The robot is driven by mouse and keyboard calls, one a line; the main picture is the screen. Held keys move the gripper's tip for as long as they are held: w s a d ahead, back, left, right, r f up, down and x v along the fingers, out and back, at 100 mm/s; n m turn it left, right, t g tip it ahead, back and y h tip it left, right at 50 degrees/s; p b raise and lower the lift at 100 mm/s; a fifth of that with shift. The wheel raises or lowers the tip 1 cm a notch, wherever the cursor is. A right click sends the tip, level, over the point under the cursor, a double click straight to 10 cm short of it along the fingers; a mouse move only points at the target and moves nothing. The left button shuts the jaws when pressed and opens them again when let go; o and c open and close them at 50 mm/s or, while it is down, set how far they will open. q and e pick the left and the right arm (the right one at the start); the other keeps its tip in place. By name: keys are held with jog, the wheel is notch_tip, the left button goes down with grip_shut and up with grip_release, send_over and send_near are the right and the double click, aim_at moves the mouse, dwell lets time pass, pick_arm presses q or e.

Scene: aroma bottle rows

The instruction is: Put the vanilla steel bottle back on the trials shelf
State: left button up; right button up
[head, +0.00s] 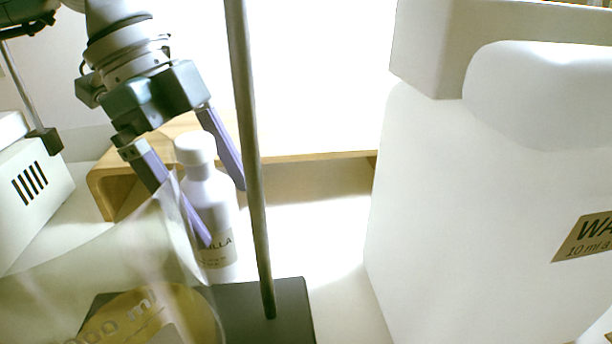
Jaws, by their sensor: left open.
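The vanilla bottle (212,190) looks pale in the bright light and stands upright, with a label ending in "ILLA" partly covered by a finger. My left gripper (223,213) reaches down from the upper left. Its two purple fingers are open, one crossing the bottle's front left and one at its right side; I cannot tell whether they touch it. A low wooden shelf (104,184) with a rounded left end is behind the bottle; no name shows on it. My right gripper is not in view.
A metal rod (250,150) rises from a black base (290,300) close to the right of the bottle. A clear vessel (120,250) covers the lower left front. A large white container (470,200) fills the right. A white slotted device (35,185) is at left.

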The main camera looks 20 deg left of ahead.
pick_arm(q)
grip_shut()
dwell(0.9)
